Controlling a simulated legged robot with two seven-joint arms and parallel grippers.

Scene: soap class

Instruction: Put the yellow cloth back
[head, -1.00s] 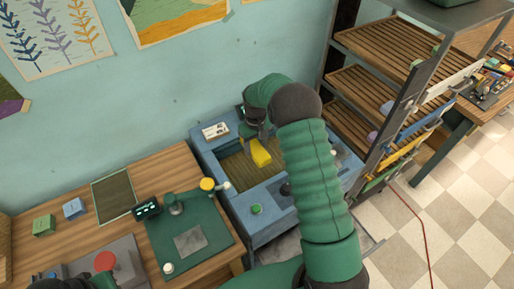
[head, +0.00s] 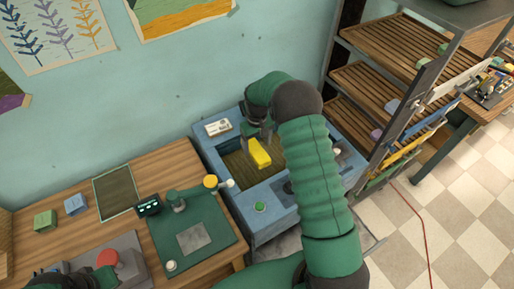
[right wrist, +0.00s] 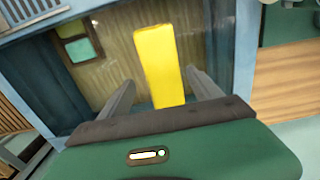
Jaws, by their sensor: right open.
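A yellow, block-like piece (head: 260,153), which looks like the folded yellow cloth, is in the blue-framed bin (head: 277,222) with a brown slatted or wood-like bottom. In the right wrist view the yellow piece (right wrist: 161,65) stands out long and narrow between my two fingers. My right gripper (head: 259,131) is open above it, one finger on each side, with gaps visible. It also shows in the right wrist view (right wrist: 160,90). I cannot tell how high the fingers are above it. My left arm's dark end (head: 72,279) shows at the bottom left; its fingers are not clear.
A wooden table (head: 150,170) at left holds a green mat (head: 215,228), a green block (head: 45,220) and a blue block (head: 75,205). A slatted rack (head: 385,60) stands right of the bin, with coloured strips along its side. A red cable (head: 425,225) lies on the floor.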

